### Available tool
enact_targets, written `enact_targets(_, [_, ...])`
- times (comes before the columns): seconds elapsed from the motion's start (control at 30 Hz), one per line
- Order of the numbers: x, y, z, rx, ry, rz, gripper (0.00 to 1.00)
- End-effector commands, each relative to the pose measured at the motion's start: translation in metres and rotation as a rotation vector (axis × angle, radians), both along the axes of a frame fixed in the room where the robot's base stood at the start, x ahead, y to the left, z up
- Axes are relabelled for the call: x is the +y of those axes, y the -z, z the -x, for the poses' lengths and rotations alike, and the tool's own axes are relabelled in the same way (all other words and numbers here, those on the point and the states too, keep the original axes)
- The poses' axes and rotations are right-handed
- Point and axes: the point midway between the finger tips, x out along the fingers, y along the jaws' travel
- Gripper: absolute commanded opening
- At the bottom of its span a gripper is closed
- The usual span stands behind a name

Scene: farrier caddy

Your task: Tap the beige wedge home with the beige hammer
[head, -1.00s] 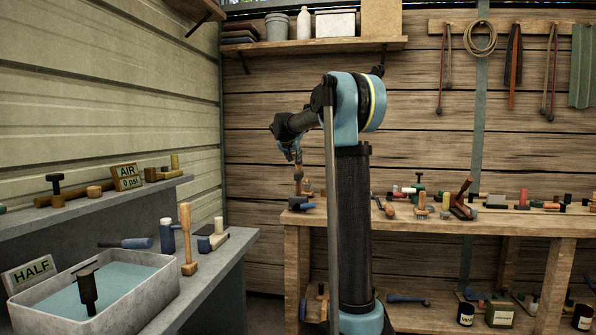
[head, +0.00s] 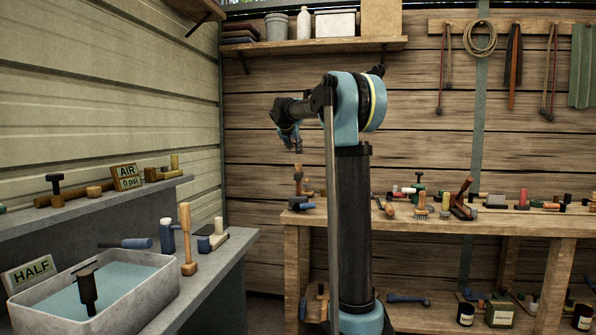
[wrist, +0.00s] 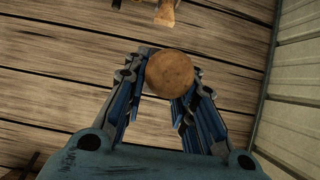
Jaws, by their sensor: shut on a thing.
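My gripper (head: 292,146) is raised above the left end of the wooden workbench. In the wrist view my gripper (wrist: 160,95) has its fingers on both sides of a round brown thing (wrist: 170,73) and is shut on it. I see only its round end, so I cannot tell whether it is the beige hammer. A brown upright piece (head: 298,180) stands below my gripper, apart from it. A tan mallet-shaped piece (head: 186,240) stands upright on the grey bench at left. I cannot pick out the beige wedge for sure.
The workbench (head: 400,224) carries several small tools, including a brush (head: 421,203). At left, a water trough (head: 150,290) and small tools crowd the grey bench. A shelf (head: 330,45) hangs above. Air around my gripper is clear.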

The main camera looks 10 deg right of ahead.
Motion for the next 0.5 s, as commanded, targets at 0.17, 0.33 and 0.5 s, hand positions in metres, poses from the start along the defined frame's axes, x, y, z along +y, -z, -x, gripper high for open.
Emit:
enact_targets(0.17, [0.0,0.0,0.0,-0.001,0.0,0.0,0.0])
enact_targets(0.33, [0.0,-0.002,0.0,-0.001,0.0,0.0,0.0])
enact_targets(0.5, [0.0,-0.016,0.0,-0.001,0.0,0.0,0.0])
